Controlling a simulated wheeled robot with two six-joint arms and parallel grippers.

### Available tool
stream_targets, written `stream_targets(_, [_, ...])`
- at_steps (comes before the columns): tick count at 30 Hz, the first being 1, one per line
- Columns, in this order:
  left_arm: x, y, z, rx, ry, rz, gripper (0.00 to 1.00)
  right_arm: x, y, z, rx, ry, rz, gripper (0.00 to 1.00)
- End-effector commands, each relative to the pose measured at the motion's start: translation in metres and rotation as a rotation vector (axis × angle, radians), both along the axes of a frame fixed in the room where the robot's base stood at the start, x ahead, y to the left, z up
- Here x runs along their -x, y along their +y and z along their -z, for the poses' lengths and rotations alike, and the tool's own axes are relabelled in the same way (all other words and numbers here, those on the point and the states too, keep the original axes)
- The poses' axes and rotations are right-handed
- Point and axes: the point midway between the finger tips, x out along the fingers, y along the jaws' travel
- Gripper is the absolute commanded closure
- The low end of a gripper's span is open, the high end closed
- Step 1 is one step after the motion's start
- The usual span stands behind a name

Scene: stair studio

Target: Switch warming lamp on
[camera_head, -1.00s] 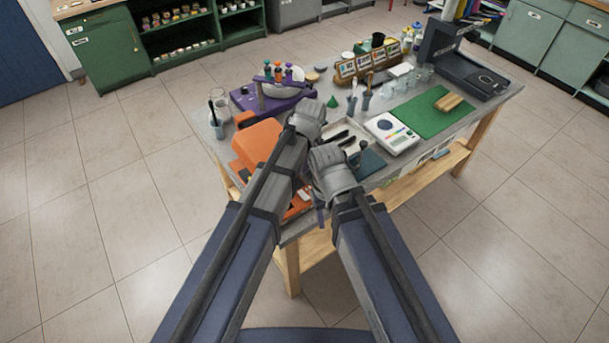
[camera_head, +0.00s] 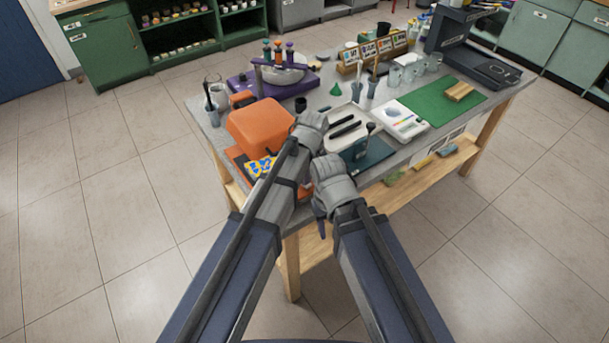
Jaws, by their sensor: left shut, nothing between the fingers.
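An orange hooded unit (camera_head: 262,125) stands at the table's near left corner, over an orange base with a blue and yellow patterned patch (camera_head: 262,167). It may be the warming lamp; I cannot tell for certain, and I make out no switch. My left gripper (camera_head: 312,121) is just right of the orange hood, seen from behind the wrist. It is shut and empty, its fingertips mostly hidden. My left forearm covers part of the orange base. My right gripper (camera_head: 328,180) is at the table's near edge, right of the orange base. Its fingers are hidden behind its wrist.
A white tray (camera_head: 362,143) with dark tools, a dark teal board (camera_head: 378,158), a white scale (camera_head: 401,121) and a green mat (camera_head: 438,114) lie to the right. A purple stand with bottles (camera_head: 243,86) is behind. A dark open box (camera_head: 478,68) stands far right.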

Motion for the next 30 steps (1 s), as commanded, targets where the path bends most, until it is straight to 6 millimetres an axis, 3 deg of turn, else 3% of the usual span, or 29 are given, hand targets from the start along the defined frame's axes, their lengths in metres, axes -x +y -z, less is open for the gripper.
stream_targets(12, [0.002,-0.001,0.006,-0.001,-0.002,0.0,1.0,0.0,0.0,0.006,0.0,0.0,0.0,0.5])
stream_targets(17, [0.006,-0.002,0.02,-0.054,-0.073,0.003,1.0,0.0,0.0,0.023,0.0,0.0,0.0,0.5])
stream_targets(30, [0.002,0.001,0.011,-0.053,-0.071,0.001,1.0,-0.004,0.001,0.014,0.0,0.0,0.001,0.5])
